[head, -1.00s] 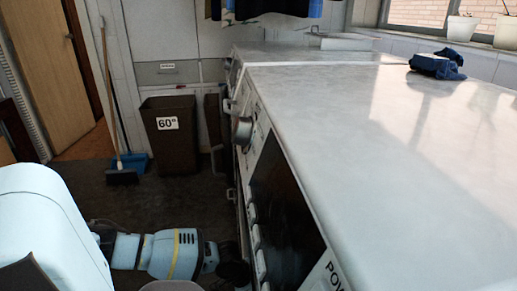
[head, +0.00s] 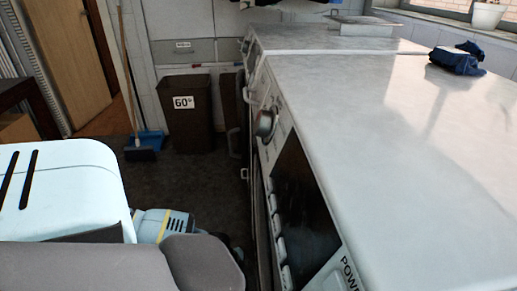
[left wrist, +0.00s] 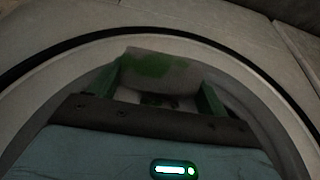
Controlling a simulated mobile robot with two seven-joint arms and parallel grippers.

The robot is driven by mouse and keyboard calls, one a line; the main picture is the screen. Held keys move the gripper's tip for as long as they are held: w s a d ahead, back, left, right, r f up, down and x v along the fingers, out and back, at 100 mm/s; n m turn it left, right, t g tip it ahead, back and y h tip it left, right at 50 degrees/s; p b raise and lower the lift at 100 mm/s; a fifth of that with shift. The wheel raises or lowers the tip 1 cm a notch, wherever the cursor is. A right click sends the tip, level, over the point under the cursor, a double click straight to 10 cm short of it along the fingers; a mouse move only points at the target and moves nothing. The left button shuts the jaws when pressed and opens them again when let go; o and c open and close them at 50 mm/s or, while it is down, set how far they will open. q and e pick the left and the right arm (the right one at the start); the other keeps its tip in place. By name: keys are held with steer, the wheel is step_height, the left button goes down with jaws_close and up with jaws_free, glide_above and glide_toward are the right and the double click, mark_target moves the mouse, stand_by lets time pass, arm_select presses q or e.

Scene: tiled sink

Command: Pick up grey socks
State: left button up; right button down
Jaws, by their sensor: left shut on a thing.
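In the left wrist view, a grey cloth with a green patch (left wrist: 160,68), seemingly the grey socks, sits between the green fingers of my left gripper (left wrist: 163,86). The gripper is shut on it. The gripper is in front of a round, pale rim (left wrist: 62,85) that looks like a washing machine's door opening; the inside is dark. In the head view my left arm is at the lower left, but its gripper is hidden. My right gripper is not in view.
A row of white machines with a pale worktop (head: 400,150) fills the right. A dark blue cloth (head: 456,62) lies on the worktop. A brown bin marked 60° (head: 188,128) and a broom (head: 130,80) stand at the back. Dark floor (head: 195,180) is clear before them.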

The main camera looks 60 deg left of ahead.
arm_select(q)
steer(key=s+d+p, duration=0.1)
steer(key=s, duration=0.5)
steer(key=shift+s+d+r+p, duration=0.25)
steer(key=shift+r+p, duration=0.05)
steer(key=shift+p, duration=0.1)
